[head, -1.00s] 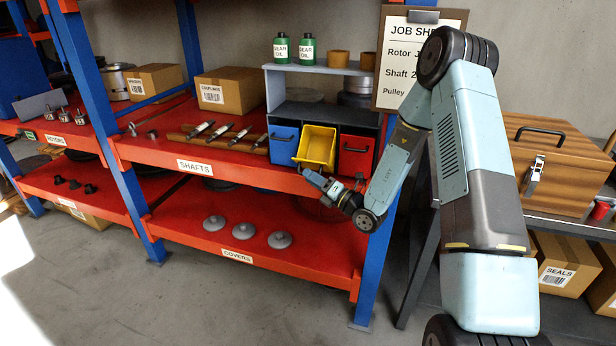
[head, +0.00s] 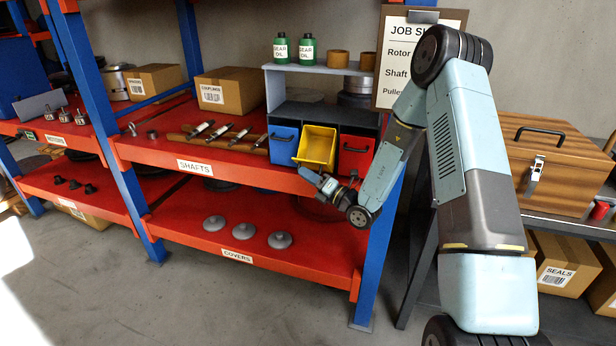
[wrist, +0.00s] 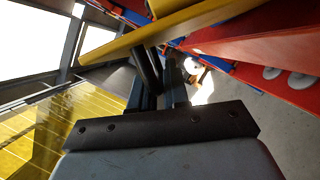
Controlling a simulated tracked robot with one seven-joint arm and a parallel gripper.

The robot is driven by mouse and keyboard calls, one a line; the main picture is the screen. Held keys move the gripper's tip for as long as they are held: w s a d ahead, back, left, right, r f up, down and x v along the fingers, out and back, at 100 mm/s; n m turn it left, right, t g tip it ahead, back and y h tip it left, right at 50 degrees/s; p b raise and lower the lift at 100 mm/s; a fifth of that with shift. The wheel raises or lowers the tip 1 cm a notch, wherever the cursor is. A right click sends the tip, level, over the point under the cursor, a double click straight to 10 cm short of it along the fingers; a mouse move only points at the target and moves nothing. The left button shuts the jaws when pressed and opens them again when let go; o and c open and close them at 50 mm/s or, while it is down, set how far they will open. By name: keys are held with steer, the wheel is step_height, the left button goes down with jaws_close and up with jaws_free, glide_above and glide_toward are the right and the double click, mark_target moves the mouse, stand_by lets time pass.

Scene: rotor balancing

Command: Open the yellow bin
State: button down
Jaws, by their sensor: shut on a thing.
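The yellow bin (head: 316,148) sits between a blue bin and a red bin on the rack's middle shelf. It is tipped forward, its top leaning out past its neighbours, and part of its inside shows. My gripper (head: 307,175) is at the lower front of the yellow bin. In the wrist view, the fingers (wrist: 158,95) are shut on the bin's dark handle (wrist: 148,68), just below the yellow front panel (wrist: 190,25). The exact finger contact is partly hidden by the panel and the dark fingers.
The blue bin (head: 283,146) and red bin (head: 355,156) stand close on either side. Gear oil bottles (head: 307,49) stand on the grey shelf above. Shafts (head: 223,132) lie to the left. Grey covers (head: 244,231) lie on the lower shelf. A blue upright (head: 372,262) stands near my forearm.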

stand_by(0.4)
steer(key=shift+w+d+r+m+t+h, duration=0.15)
steer(key=shift+w+r+m, duration=0.15)
steer(key=shift+r, duration=0.15)
steer(key=shift+w+d+r+m+t+h, duration=0.1)
steer(key=shift+w+r+m+t+h, duration=0.1)
steer(key=shift+r+m, duration=0.15)
steer(key=c, duration=1.2)
jaws_free()
steer(key=v, duration=1.3)
steer(key=shift+s+d, duration=0.15)
steer(key=shift+d, duration=0.25)
steer(key=shift+f, duration=0.1)
